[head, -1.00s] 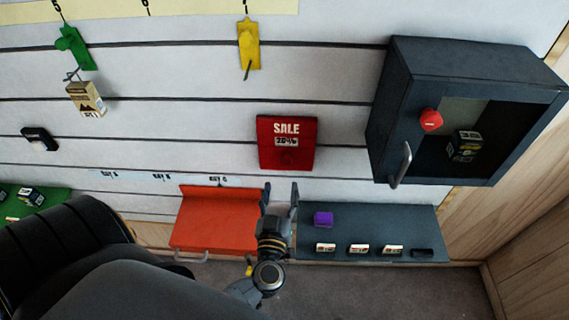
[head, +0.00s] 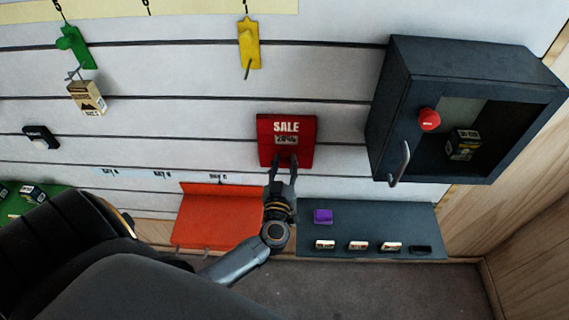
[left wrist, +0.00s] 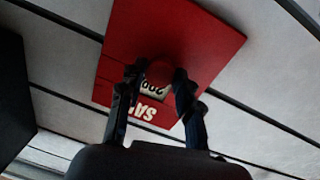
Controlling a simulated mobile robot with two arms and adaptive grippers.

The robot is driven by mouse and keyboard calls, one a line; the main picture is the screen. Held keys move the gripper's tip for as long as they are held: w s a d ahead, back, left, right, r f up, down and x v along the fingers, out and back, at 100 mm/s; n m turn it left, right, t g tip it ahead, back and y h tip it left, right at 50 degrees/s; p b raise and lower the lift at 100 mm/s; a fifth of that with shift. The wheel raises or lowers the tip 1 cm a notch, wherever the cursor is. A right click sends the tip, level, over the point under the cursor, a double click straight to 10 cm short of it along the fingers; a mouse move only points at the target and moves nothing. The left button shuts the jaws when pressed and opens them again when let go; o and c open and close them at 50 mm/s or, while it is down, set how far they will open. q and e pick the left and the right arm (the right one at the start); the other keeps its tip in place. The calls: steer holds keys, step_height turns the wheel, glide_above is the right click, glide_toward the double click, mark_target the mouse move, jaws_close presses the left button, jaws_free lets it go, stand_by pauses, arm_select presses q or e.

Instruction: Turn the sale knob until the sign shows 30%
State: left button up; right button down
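The red sale sign (head: 304,127) hangs on the slatted wall in the middle of the head view. Its small display (head: 286,140) is blurred and seems to read 20%. The round red sale knob (left wrist: 160,70) sits below the display and shows between my fingers in the left wrist view. My left gripper (head: 283,160) reaches up to the sign, its fingers apart, one on each side of the knob. I cannot see firm contact. The sign also fills the middle of the left wrist view (left wrist: 205,50). My right gripper is not in view.
A dark cabinet (head: 382,110) with a handle and red knob juts out to the right. Green and yellow hooks (head: 249,42) are higher up.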

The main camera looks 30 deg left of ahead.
arm_select(q)
jaws_close()
steer(key=shift+n, duration=0.4)
steer(key=n, duration=0.2)
steer(key=shift+f+n, duration=0.1)
steer(key=shift+n, duration=0.3)
steer(key=n, duration=0.3)
steer(key=shift+f+n, duration=0.1)
steer(key=shift+n, duration=0.3)
steer(key=n+y+b, duration=0.1)
steer(key=n+b, duration=0.1)
steer(key=n, duration=0.3)
steer(key=shift+f+n, duration=0.1)
steer(key=shift+n, duration=0.2)
steer(key=shift+d+n+b, duration=0.1)
steer(key=shift+n+b, duration=1.05)
steer(key=shift+n, duration=1.65)
steer(key=shift+y, duration=0.4)
